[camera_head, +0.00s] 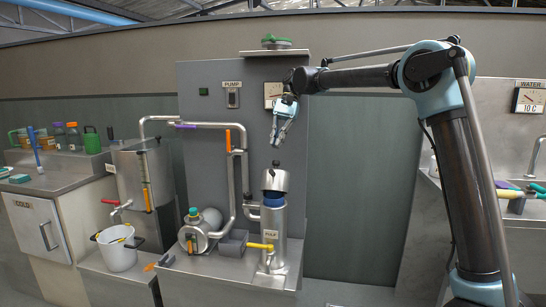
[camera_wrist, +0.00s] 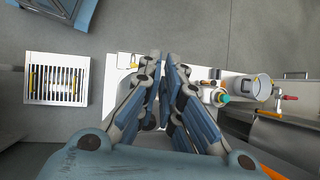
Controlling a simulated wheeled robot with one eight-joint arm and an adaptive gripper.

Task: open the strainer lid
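The pulp strainer (camera_head: 273,225) is an upright metal cylinder with a PULP label, right of centre in the head view. A blue band shows near its top. Its grey metal lid (camera_head: 275,180) sits at the top and looks slightly tilted, with a small dark part above it. My gripper (camera_head: 277,145) points down a little above the lid, apart from it. In the wrist view my gripper (camera_wrist: 163,56) is empty, its fingertips close together with a narrow gap between them. The fingers hide what lies directly below, and I cannot make out the lid there.
Pipes (camera_head: 245,185) run just left of the strainer, with a yellow-handled valve (camera_head: 260,246) low on it. A panel (camera_head: 225,120) stands behind. A white bucket (camera_head: 120,250) is at left. A floor grate (camera_wrist: 57,78) shows in the wrist view. Space right of the strainer is clear.

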